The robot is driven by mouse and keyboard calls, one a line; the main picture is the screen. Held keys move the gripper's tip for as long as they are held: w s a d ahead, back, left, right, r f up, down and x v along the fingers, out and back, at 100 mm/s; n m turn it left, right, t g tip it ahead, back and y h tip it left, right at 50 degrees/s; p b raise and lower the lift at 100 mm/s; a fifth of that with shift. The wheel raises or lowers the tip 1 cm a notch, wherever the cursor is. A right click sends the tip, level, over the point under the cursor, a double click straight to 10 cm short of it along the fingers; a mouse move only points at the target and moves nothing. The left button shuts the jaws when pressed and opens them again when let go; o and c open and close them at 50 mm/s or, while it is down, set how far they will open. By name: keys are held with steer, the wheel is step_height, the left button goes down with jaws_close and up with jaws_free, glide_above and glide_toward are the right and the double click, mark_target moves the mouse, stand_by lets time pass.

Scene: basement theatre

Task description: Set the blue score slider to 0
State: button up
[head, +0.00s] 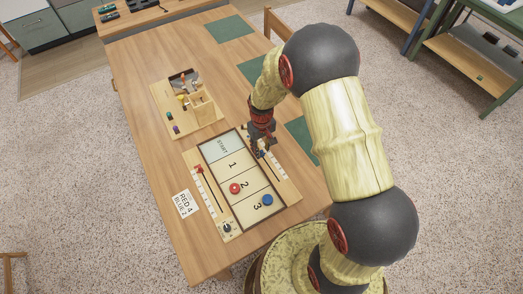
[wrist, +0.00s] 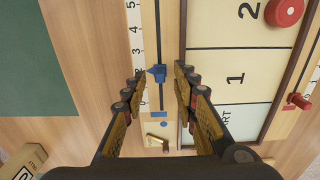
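The blue score slider (wrist: 157,72) sits partway along a dark slot in a wooden strip, below the printed 3 in the wrist view. My gripper (wrist: 160,76) is open, with one finger on each side of the slider and visible gaps to it. A flat blue patch (wrist: 156,113) lies at the near end of the slot. In the head view my gripper (head: 263,147) is over the board's right strip and partly hides the slider.
The game board (head: 238,212) carries a red puck (head: 235,188) and a blue puck (head: 267,200). A red slider (wrist: 298,101) is on the other strip. A score card (head: 186,204), a wooden tray (head: 206,112) and green mats (head: 229,29) lie on the table.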

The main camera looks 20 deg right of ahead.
steer(key=shift+f, duration=0.6)
steer(key=c, duration=0.4)
steer(key=c, duration=0.3)
jaws_close()
